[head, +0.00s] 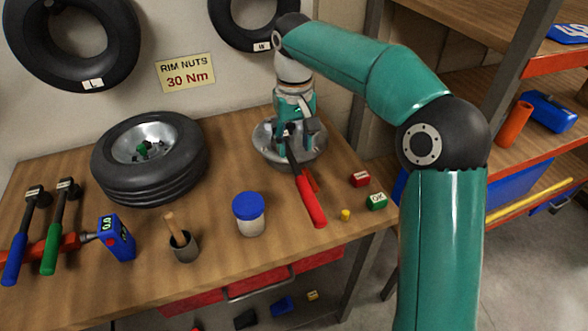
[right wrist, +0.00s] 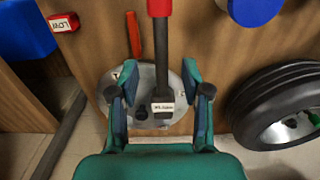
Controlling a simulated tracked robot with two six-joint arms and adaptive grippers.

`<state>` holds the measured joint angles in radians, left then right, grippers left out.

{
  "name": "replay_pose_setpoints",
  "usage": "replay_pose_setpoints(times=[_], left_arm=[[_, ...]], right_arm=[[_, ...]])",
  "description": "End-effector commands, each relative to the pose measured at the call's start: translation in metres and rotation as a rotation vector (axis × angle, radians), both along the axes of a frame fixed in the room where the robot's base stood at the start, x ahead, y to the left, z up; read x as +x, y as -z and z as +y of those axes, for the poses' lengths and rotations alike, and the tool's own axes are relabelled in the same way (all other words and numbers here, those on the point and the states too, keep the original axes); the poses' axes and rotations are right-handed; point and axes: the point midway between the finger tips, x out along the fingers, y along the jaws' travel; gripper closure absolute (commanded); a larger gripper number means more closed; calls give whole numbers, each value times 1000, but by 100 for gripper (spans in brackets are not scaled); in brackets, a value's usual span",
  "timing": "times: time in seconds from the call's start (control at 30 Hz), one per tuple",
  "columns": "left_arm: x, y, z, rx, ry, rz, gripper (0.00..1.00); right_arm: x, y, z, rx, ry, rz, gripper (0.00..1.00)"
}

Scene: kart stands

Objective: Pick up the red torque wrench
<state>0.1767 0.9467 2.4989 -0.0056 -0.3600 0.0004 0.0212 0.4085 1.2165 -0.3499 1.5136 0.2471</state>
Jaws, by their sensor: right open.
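The red torque wrench (head: 311,201) lies near the back right of the workbench. Its red handle points toward the front edge, and its dark shaft runs back to a grey metal dish (head: 262,150). My right gripper (head: 297,128) is over the dish at the wrench's far end. In the right wrist view, my right gripper (right wrist: 160,78) is open, with one finger on each side of the wrench's dark shaft (right wrist: 161,50). Gaps show between shaft and fingers. A small white label sits on its head end. My left gripper is not in view.
A thin red-orange tool (right wrist: 133,35) lies close beside the wrench. Red (head: 359,179) and green (head: 376,201) blocks and a blue-lidded jar (head: 249,213) stand nearby. A tyre (head: 150,160), green- and blue-handled wrenches and a digital display box (head: 117,238) are at left.

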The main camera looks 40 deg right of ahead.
Motion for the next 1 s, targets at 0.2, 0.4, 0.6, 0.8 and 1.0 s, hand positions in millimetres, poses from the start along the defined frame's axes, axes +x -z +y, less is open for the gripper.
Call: replay_pose_setpoints(times=[0.2, 0.4, 0.6, 0.8, 1.0], left_arm=[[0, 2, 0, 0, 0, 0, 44], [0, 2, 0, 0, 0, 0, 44], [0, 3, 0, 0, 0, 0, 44], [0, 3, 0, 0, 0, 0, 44], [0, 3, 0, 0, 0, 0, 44]], right_arm=[[0, 15, 0, 0, 1, -1, 52], [-1, 37, 2, 0, 0, 2, 52], [-2, 61, 2, 0, 0, 1, 52], [-1, 65, 2, 1, 0, -1, 52], [-1, 64, 3, 1, -1, -1, 72]])
